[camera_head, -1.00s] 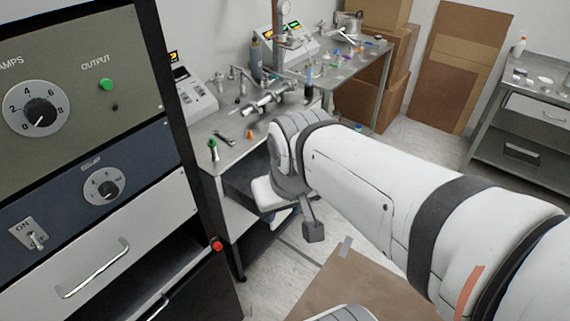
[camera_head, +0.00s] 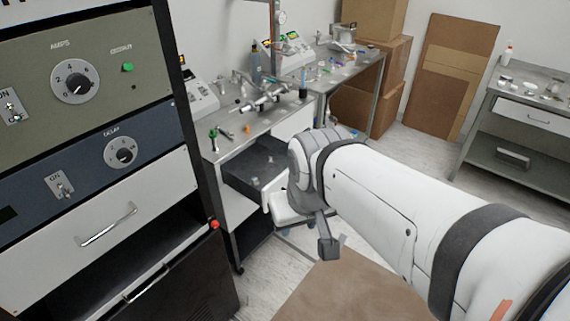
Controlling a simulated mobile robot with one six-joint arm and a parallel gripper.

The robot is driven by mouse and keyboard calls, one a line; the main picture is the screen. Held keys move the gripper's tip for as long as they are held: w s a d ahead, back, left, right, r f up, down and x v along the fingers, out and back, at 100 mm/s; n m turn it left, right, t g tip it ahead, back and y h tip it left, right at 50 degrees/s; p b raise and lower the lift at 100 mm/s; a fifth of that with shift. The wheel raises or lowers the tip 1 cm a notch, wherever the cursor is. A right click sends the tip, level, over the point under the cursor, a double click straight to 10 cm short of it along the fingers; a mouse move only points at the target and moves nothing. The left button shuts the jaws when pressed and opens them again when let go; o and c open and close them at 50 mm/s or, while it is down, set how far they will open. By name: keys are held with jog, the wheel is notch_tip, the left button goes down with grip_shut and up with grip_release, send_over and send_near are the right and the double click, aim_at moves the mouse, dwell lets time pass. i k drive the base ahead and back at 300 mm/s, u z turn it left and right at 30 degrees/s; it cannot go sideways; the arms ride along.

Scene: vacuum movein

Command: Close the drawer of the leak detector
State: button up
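A metal-topped bench cabinet (camera_head: 262,118) has an open dark drawer (camera_head: 248,166) with small items inside. I cannot tell for certain that this cabinet is the leak detector; a light grey instrument with a small screen (camera_head: 200,97) stands on it. My white arm reaches in from the right, and its grey wrist covers the drawer's right end. A grey part of my gripper (camera_head: 328,246) hangs below the wrist, in front of the cabinet. White surfaces beside the wrist are partly hidden. The fingertips cannot be made out, nor whether they touch the drawer.
A rack at left has control panels (camera_head: 50,85), a white drawer front (camera_head: 60,238) with a handle, and a red knob (camera_head: 214,224). Cardboard boxes (camera_head: 380,65) stand behind, and a grey side table (camera_head: 520,150) is at right.

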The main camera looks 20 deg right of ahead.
aim_at(238, 170)
jog(key=z, duration=0.4)
jog(key=i, duration=0.5)
jog(key=z, duration=0.45)
jog(key=k, duration=1.35)
jog(key=z, duration=0.05)
jog(key=i, duration=0.8)
jog(key=u, duration=0.5)
jog(key=i, duration=1)
jog(key=z, duration=0.3)
